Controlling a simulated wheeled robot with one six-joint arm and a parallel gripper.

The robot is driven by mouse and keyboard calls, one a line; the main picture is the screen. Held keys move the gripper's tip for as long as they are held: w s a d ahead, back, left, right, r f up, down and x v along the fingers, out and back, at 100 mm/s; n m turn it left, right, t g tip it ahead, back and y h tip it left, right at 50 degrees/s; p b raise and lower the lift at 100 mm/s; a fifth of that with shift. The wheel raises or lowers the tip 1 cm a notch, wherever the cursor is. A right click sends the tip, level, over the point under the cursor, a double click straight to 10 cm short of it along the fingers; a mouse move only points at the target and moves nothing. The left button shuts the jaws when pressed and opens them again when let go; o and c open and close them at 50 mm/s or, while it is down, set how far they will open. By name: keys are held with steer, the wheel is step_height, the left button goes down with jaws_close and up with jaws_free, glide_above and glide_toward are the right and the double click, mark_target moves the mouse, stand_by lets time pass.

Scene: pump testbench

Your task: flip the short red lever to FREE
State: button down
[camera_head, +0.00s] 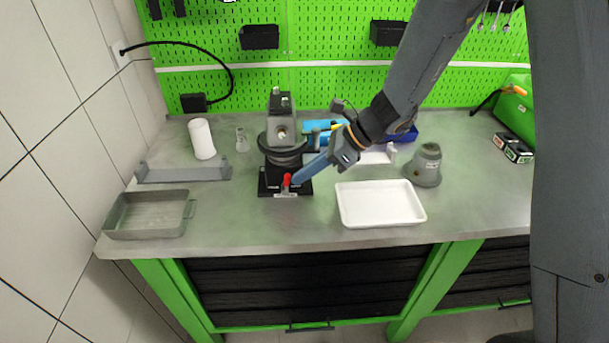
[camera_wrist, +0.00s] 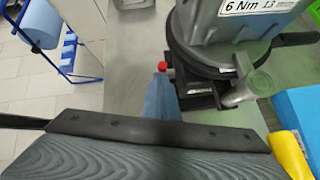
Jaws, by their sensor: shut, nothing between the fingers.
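The short red lever (camera_head: 287,180) stands upright at the front of the black base (camera_head: 268,188) under the grey pump unit (camera_head: 281,128). A small pale plate lies at its foot; its lettering is too small to read. My gripper (camera_head: 297,181) has blue fingers, shut and empty, coming in from the right with tips right beside the lever. In the wrist view the red lever tip (camera_wrist: 162,66) shows just beyond the fingertips (camera_wrist: 160,78); the rest of the lever is hidden behind them. I cannot tell whether they touch.
A white tray (camera_head: 380,221) lies to the right of the base, with a grey housing (camera_head: 427,166) behind it. A grey metal tray (camera_head: 112,222), a grey bracket (camera_head: 183,174) and a white cylinder (camera_head: 202,139) stand to the left. The bench front before the base is clear.

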steer(key=shift+s+a+r+p, duration=0.1)
steer(key=shift+a+r+p, duration=0.15)
steer(key=shift+a, duration=0.35)
steer(key=shift+s+a+r+p, duration=0.1)
steer(key=shift+a+r, duration=0.25)
steer(key=shift+a, duration=0.35)
steer(key=s+d+r, duration=0.1)
steer(key=d+r, duration=0.2)
steer(key=r, duration=0.8)
steer(key=shift+d+b, duration=0.4)
